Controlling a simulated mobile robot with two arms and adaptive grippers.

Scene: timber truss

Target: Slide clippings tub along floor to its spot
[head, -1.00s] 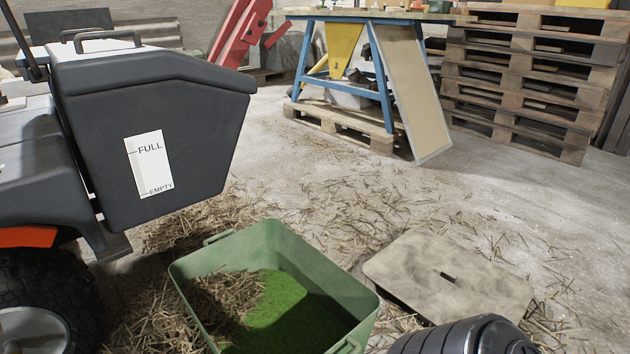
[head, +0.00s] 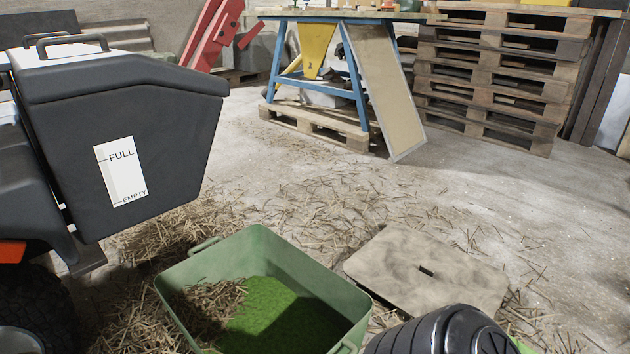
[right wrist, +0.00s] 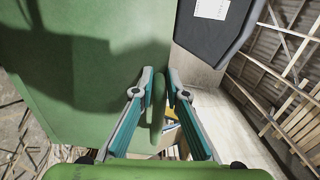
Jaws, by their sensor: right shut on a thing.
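The green clippings tub (head: 305,258) sits on the floor at the bottom middle of the head view. It holds bright green clippings (head: 270,315) and straw (head: 205,305). Its near end is cut off by the frame. In the right wrist view my right gripper (right wrist: 162,85) is shut on the tub's green handle (right wrist: 157,112), with the tub wall (right wrist: 60,75) to the left. In the head view only my dark right wrist shows, beside the tub's near right corner. My left gripper is not in view.
A flat board with a slot (head: 425,272) lies on the floor right of the tub. A mower with a dark grass box (head: 150,95) stands at left. Loose straw (head: 330,215) covers the floor. A blue-legged bench (head: 355,80) and stacked pallets (head: 490,75) stand behind.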

